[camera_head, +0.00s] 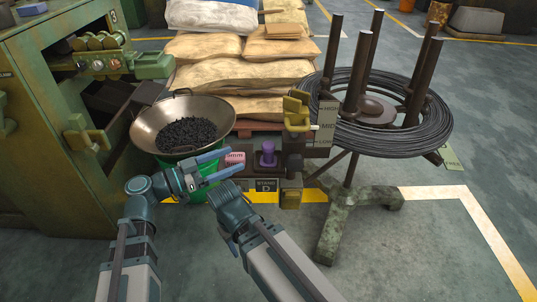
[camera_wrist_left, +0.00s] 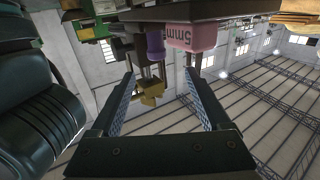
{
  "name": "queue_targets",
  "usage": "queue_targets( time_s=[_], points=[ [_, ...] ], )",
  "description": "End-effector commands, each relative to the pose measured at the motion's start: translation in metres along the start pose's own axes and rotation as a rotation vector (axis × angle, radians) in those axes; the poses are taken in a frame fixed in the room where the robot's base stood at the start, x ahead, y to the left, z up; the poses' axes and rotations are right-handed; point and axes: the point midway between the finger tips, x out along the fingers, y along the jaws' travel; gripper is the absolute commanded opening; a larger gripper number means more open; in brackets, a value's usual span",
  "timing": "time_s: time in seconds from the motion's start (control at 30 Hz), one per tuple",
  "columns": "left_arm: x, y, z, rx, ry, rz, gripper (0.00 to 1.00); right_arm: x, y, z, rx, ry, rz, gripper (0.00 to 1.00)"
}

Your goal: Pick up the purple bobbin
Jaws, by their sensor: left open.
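The purple bobbin (camera_head: 267,155) stands upright on a low dark stand in the middle of the head view. In the left wrist view, which looks upside down, the bobbin (camera_wrist_left: 155,45) shows beyond the gap between my fingertips. My left gripper (camera_head: 237,161) is open and empty, to the left of the bobbin and apart from it. Its two fingers also show in the left wrist view (camera_wrist_left: 159,72). My right arm reaches up beside the left one, but its fingers cannot be made out.
A pink block (camera_head: 235,158) marked 5mm sits left of the bobbin, close to my left fingers. A wide pan (camera_head: 183,124) of dark pieces stands behind my left arm. A yellow-green fixture (camera_head: 297,112) and a wire coil stand (camera_head: 345,215) are on the right.

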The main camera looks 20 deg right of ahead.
Motion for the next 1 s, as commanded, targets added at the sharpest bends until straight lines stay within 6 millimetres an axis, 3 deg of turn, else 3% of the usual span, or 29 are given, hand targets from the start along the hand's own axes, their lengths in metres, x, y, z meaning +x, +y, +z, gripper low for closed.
queue_targets(
  time_s=[0.2, 0.57, 1.0],
  points=[
    [0.039, -0.001, 0.0, -0.001, -0.001, 0.002, 0.8, 0.0, 0.0, 0.0, 0.0, 0.0, 0.0, 0.5],
    [0.054, 0.001, -0.001, -0.001, -0.001, 0.0, 0.8, -0.001, 0.0, 0.0, 0.0, 0.0, 0.0, 0.5],
    [0.103, 0.006, -0.006, -0.001, -0.001, 0.001, 0.8, -0.006, 0.001, 0.0, -0.002, 0.0, 0.0, 0.5]
  ],
)
